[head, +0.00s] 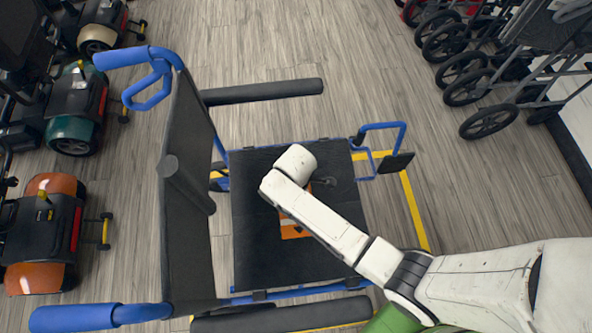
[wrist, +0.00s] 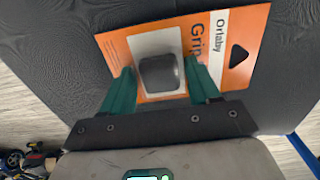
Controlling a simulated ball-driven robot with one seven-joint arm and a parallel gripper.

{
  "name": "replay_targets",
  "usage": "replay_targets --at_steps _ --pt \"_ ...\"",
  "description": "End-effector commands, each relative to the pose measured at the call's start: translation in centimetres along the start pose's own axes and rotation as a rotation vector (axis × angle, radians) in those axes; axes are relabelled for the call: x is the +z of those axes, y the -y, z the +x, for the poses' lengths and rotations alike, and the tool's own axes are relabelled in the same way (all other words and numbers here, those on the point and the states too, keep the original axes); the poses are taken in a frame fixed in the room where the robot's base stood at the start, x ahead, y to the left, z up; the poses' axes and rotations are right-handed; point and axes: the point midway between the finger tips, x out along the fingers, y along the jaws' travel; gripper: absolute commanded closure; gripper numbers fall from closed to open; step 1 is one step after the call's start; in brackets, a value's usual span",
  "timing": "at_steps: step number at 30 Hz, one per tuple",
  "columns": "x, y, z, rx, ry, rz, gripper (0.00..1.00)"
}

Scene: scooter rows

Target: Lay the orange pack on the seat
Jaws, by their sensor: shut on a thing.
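The orange pack (wrist: 205,45) has a white panel, a dark rounded item at its middle and printing that includes "Orlaby". My gripper (wrist: 160,80) is shut on the dark item of the pack, with one green finger on each side. In the head view the orange pack (head: 291,229) shows partly under my white arm, over the black seat (head: 265,262) of a blue-framed wheelchair. The seat fills the background of the wrist view. I cannot tell whether the pack touches the seat. My fingers are hidden in the head view.
The wheelchair's backrest (head: 186,190) stands left of the seat. Padded armrests (head: 263,91) run along both sides. Yellow floor tape (head: 413,208) lies around the chair. Scooters (head: 48,235) stand at the left, folded wheeled frames (head: 500,75) at the upper right. Floor at the top is clear.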

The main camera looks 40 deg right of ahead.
Motion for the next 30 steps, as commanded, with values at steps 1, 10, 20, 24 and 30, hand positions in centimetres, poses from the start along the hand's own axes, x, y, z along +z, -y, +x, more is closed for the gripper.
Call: replay_targets --at_steps 1,10,20,24,30 --pt "0.0 0.0 0.1 0.000 0.000 0.000 0.70" --pt "0.0 0.0 0.0 0.000 0.000 0.000 0.13" --pt "0.0 0.0 -0.7 0.001 -0.001 0.000 0.13" --pt "0.0 -0.1 -2.7 0.002 -0.002 0.000 0.13" --pt "-0.1 -0.1 -7.1 0.003 -0.003 0.000 0.13"
